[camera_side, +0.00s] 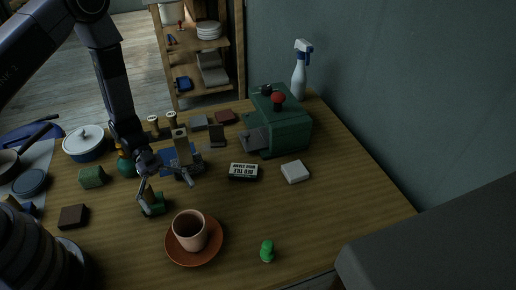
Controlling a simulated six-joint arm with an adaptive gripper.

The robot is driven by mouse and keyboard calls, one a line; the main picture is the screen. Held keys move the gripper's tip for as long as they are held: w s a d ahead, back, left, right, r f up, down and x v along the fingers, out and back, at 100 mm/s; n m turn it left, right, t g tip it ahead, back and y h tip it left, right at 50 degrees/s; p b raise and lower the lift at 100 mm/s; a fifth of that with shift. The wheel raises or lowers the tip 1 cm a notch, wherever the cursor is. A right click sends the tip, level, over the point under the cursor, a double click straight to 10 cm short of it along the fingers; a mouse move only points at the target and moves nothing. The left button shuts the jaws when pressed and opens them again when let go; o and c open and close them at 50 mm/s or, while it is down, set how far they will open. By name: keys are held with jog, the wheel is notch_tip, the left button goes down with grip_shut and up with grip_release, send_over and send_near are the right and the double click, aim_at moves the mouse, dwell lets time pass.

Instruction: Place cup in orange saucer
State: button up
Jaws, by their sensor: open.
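A pinkish cup (190,233) stands upright on the orange saucer (211,249) near the front of the table. Dark contents or shadow fill the inside of the cup. My gripper (168,194) is open and empty, up and to the left of the cup, apart from it. It hangs near a small green block (153,205), and I cannot tell whether it touches that block.
A green machine (285,132) with a red knob and a white spray bottle (301,72) stand at the back right. A lidded pot (84,143) is at left.

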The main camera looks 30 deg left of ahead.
jog(key=w+a+r+n+t+y, duration=0.1)
jog(key=w+a+r+t, duration=0.1)
jog(key=w+r, duration=0.1)
jog(key=w+a+r+n+t+y, duration=0.1)
jog(key=w+a+r+t, duration=0.2)
jog(key=w, duration=0.3)
jog(key=w+a+r+n+t+y, duration=0.1)
jog(key=w+a+r+t+y, duration=0.1)
jog(key=w+r+t, duration=0.1)
jog(key=shift+w+a+r, duration=0.15)
jog(key=shift+w+a, duration=0.15)
jog(key=shift+w, duration=0.45)
jog(key=a+r+n+t+y, duration=0.3)
jog(key=a+r+n+y, duration=0.25)
jog(key=r, duration=0.35)
jog(key=a+r+n+t+y, duration=0.35)
jog(key=a+r, duration=0.25)
jog(key=r, duration=0.4)
jog(key=s+a+r+n+g+y, duration=0.15)
jog(key=s+r+n, duration=0.35)
jog(key=s, duration=0.5)
jog(key=s+d+n+g+h, duration=0.1)
jog(key=s+d+n, duration=0.1)
jog(key=s, duration=0.5)
jog(key=s+d+f+n+g+h, duration=0.1)
jog(key=s+d+n, duration=0.1)
jog(key=s, duration=0.6)
jog(key=shift+d+n, duration=0.3)
jog(key=shift+n, duration=0.4)
